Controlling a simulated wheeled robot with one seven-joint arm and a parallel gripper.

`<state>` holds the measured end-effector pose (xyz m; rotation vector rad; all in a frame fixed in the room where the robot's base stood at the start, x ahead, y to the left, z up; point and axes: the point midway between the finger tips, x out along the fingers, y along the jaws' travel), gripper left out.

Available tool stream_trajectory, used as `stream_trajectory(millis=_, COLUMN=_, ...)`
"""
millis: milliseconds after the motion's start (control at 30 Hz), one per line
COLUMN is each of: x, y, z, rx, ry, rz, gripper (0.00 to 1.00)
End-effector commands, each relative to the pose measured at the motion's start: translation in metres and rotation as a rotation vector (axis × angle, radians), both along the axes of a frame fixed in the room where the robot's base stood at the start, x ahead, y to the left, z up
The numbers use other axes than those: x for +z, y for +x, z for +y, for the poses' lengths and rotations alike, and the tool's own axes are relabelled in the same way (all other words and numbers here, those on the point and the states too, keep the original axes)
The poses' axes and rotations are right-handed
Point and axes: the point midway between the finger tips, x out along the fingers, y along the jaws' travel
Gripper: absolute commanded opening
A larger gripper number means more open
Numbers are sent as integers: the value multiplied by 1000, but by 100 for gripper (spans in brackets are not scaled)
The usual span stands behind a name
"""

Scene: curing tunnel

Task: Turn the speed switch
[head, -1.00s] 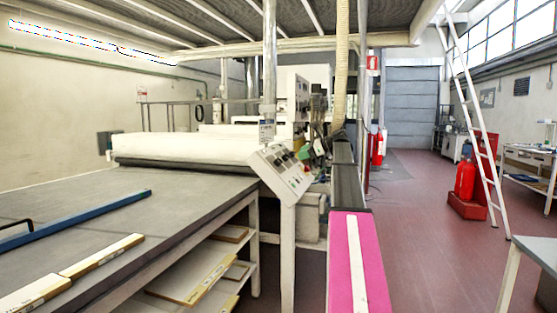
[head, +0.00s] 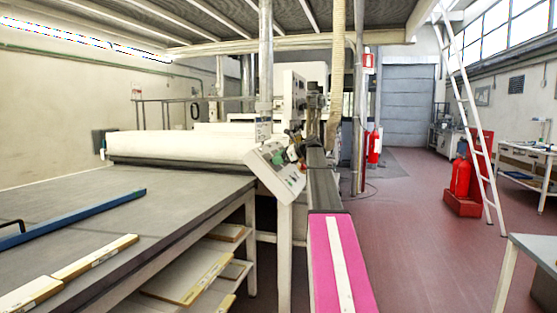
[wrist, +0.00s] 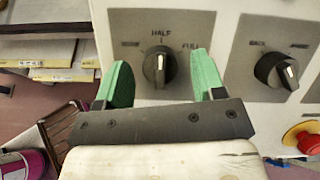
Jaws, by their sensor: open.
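The speed switch (wrist: 158,67) is a dark rotary knob on a grey plate of the white control panel (head: 287,188). Its plate has HALF above the knob, FULL at the right and a blurred word at the left. The white mark on the knob points up, about at HALF. In the wrist view my gripper (wrist: 162,76) is open, with one green finger on each side of the knob. I cannot tell whether the fingers touch it. In the head view my gripper (head: 282,157) is small, in front of the panel's upper part, and hides the knob.
A second dark knob (wrist: 278,70) sits right of the switch, with a red stop button (wrist: 307,138) below it. A grey table (head: 120,215) with shelves of boards stands left of the panel. The red floor (head: 410,235) to the right is largely clear.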

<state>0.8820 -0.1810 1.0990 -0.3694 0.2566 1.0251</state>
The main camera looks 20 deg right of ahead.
Motion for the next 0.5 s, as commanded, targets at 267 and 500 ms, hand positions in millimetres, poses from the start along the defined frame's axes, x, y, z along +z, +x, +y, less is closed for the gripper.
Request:
stream_trajectory(millis=267, x=0, y=0, z=1, rx=0, ry=0, rz=0, gripper=60)
stream_trajectory(millis=500, x=0, y=1, z=1, rx=-1, ry=0, rz=0, gripper=14)
